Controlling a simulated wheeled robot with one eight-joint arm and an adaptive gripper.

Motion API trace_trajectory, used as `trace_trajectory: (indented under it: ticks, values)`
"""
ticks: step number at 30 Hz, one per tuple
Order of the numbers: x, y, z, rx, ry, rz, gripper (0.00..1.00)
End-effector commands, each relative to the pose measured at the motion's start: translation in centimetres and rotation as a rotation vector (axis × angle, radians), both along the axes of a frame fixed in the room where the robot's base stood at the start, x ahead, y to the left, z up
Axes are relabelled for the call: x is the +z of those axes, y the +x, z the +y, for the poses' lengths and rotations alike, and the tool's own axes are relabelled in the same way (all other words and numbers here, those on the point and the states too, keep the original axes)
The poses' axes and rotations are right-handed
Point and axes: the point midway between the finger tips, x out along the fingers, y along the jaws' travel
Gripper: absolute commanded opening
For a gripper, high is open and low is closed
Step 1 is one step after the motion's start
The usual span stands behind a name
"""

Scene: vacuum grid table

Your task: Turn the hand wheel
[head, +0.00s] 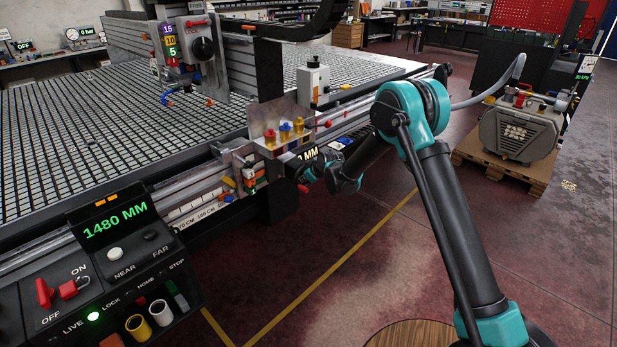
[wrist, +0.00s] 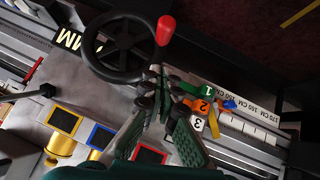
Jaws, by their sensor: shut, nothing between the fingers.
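The hand wheel (wrist: 96,58) is black and spoked, with a red handle (wrist: 166,30) at its right rim in the wrist view. In the head view a red knob (head: 303,188), likely that handle, shows at the table's front edge, and the wheel itself is hard to make out. My gripper (wrist: 155,90) is shut and empty. Its green-backed fingers come together just below the wheel's lower right rim, with the handle beyond the tips. I cannot tell whether the tips touch the rim. In the head view my gripper (head: 318,172) is small and partly hidden by my wrist.
Numbered green, orange and white tags (wrist: 201,106) sit right of my fingers, beside a centimetre scale (wrist: 250,128). Yellow and blue fittings (wrist: 98,138) stand left. A 1480 MM panel (head: 115,220) is at the head view's left. A pump (head: 518,135) rests on a pallet at right.

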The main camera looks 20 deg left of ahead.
Motion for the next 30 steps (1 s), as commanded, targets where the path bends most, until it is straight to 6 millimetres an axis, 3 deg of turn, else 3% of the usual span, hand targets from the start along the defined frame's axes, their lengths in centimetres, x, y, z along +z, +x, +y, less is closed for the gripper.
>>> trace_trajectory:
  ticks: [3,12,30]
  values:
    - [-1.6,0.8,0.9,-0.001,0.0,-0.001,0.0]
    - [-4.6,1.5,0.4,0.001,-0.001,-0.002,0.0]
    - [-5.1,1.4,0.4,0.002,-0.01,-0.026,0.0]
